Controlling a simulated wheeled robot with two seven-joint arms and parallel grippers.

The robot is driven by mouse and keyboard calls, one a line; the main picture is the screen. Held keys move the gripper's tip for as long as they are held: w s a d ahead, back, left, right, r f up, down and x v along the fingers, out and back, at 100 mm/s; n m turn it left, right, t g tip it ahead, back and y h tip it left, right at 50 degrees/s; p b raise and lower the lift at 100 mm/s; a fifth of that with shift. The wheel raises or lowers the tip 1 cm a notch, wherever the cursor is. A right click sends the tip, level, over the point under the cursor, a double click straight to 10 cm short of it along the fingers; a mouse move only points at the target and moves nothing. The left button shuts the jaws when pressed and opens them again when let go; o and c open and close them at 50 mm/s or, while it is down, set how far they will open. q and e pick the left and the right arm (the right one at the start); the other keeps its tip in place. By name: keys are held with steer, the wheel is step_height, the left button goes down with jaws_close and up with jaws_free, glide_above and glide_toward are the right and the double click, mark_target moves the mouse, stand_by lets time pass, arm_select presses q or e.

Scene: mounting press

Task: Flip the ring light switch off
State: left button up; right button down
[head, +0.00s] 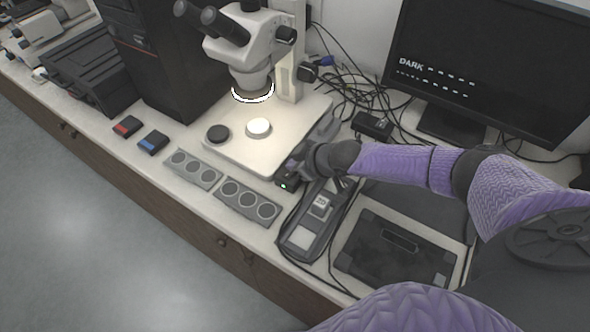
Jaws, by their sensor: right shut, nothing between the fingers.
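The microscope (244,50) stands at the back, and its ring light (253,93) glows white around the lower end of the optics. A small dark box (288,183) with a tiny bright spot sits just off the front right corner of the pale microscope base; it looks like the ring light's switch box. My right gripper (298,171) is shut and empty, right at this box. I cannot tell whether it touches the box, and the gripper partly hides it. The switch's lever position is too small to tell. My left gripper is out of view.
A dark handset-like device (315,222) and a dark flat case (397,250) lie in front of my right arm. Two grey trays with round wells (249,200) lie left of them. A monitor (487,70) showing "DARK" and tangled cables (350,85) are behind.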

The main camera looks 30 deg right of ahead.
steer(key=shift+f, duration=0.5)
steer(key=shift+d+f+b, duration=0.15)
steer(key=shift+f+b, duration=0.3)
steer(key=shift+b, duration=0.3)
steer(key=shift+r, duration=0.15)
steer(key=shift+s+a+p, duration=0.3)
steer(key=shift+a+p, duration=0.1)
steer(key=shift+p, duration=0.6)
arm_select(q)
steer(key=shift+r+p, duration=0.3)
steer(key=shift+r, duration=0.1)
arm_select(e)
steer(key=shift+s+a, duration=0.15)
steer(key=shift+a, duration=0.2)
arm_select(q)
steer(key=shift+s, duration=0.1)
arm_select(e)
steer(key=shift+r, duration=0.1)
